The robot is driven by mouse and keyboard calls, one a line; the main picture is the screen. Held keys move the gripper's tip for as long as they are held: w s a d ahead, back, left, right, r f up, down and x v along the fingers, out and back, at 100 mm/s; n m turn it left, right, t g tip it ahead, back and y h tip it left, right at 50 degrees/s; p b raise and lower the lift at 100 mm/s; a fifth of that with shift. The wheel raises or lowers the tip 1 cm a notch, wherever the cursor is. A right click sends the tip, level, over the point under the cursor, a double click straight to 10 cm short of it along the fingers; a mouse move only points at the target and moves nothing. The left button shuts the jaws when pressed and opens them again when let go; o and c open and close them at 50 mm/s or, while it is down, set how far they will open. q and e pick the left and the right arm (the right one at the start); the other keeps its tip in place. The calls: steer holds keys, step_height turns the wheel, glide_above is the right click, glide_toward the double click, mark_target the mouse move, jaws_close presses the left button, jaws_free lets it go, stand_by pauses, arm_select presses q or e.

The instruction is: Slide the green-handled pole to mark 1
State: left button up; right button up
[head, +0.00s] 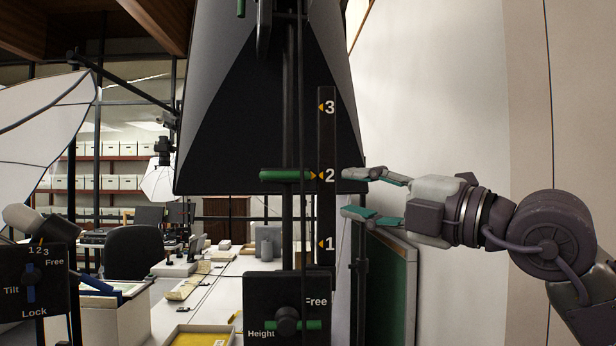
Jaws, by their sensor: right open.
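The green handle (285,175) sticks out sideways on the dark upright pole (287,220), level with mark 2. Mark 1 (329,243) is well below the handle. My right gripper (345,193) is open and empty just right of the strip. Its upper finger is about level with the handle, its lower finger between marks 1 and 2. It appears apart from the handle.
A dark panel (262,292) labelled Height and Free, with a green lever, sits below the pole. A Tilt/Lock panel (14,300) is at left. A large dark hood (225,150) hangs behind the pole. A green board (388,285) stands below my right gripper.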

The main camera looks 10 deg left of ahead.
mark_target(293, 177)
steer(key=p+x, duration=0.2)
steer(key=x, duration=0.2)
steer(key=p+x, duration=0.2)
steer(key=x, duration=0.2)
steer(key=r+p+x, duration=0.1)
steer(key=p+x, duration=0.1)
steer(key=x, duration=0.2)
steer(key=shift+s+f, duration=0.1)
steer(key=shift+w+a+p, duration=0.4)
steer(key=shift+a+p, duration=0.15)
steer(key=shift+a, duration=0.05)
steer(key=shift+f, duration=0.1)
jaws_close()
